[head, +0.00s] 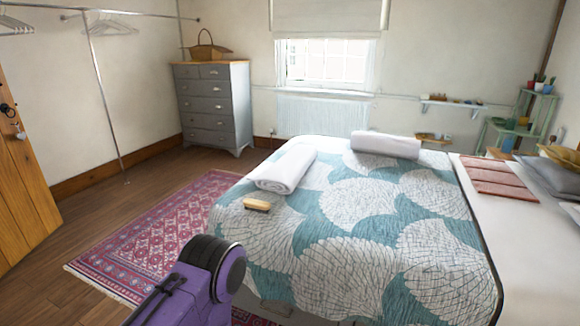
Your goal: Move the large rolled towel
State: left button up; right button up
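Two white rolled towels lie on the bed (335,255), which has a teal and white patterned cover. One towel (284,171) lies near the bed's left edge, slanting away from me, and looks the larger and thicker of the two. The other rolled towel (386,145) lies crosswise near the far edge. The two are apart, with bare cover between them. Which one is the large towel is hard to be sure of from here. Neither of my grippers shows in the head view, and nothing touches either towel.
A wooden brush (257,205) lies on the bed just in front of the left towel. A red patterned rug (150,235) lies on the wooden floor left of the bed. A grey dresser (213,105) with a basket (206,47) stands behind. Folded reddish cloth (493,175) lies at right.

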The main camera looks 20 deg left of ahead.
aim_at(283, 176)
jog(key=u, duration=2)
jog(key=i, duration=5.5)
jog(key=z, duration=3.85)
jog(key=i, duration=0.3)
jog(key=u, duration=0.05)
